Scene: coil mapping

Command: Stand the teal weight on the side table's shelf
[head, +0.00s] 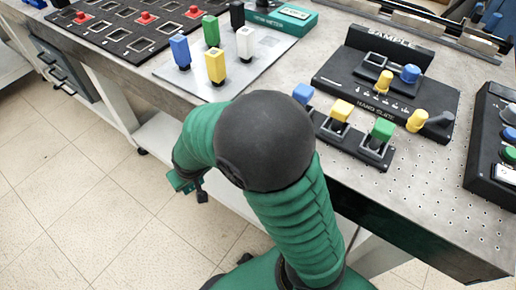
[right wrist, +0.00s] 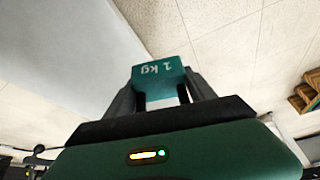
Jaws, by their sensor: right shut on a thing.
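The teal weight (right wrist: 158,72), a block marked "1 kg", shows in the right wrist view, its lettering upside down. My right gripper (right wrist: 163,92) is shut on it, with one dark finger on either side. In the head view my green arm bends across the middle, and a small teal and dark part at its far end shows beside the bench; I cannot tell whether the weight is in it. My left gripper is not in view. I cannot make out the side table's shelf for certain in either view.
A pale plate (head: 165,70) holds several coloured pegs. A white ledge (head: 160,132) runs below the bench. The tiled floor (head: 70,190) at left is clear.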

